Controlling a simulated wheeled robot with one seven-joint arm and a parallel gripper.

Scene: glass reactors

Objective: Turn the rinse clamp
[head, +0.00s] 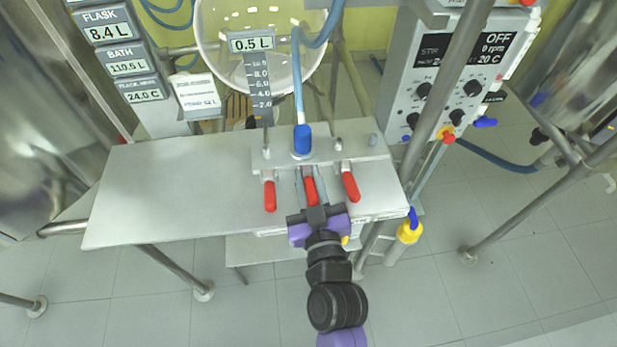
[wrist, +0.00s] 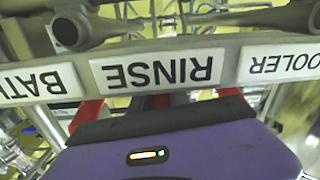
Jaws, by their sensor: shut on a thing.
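The rinse clamp (head: 310,188) is the middle of three red-handled clamps on the grey manifold bar (head: 268,160). Its red handle points toward me, in line with the tube behind it. My gripper (head: 314,211) is shut on that handle's near end, and its fingers hide part of it. In the wrist view the RINSE label (wrist: 157,70) appears upside down, straight ahead of the purple gripper body (wrist: 180,150). Little of the held handle shows there.
Red handles stand close on the left (head: 270,196) and right (head: 350,186) of the held one. A blue hose fitting (head: 302,138) rises behind. The metal shelf (head: 160,190) is bare at left. A control box (head: 455,75) and yellow-blue fitting (head: 410,230) stand right.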

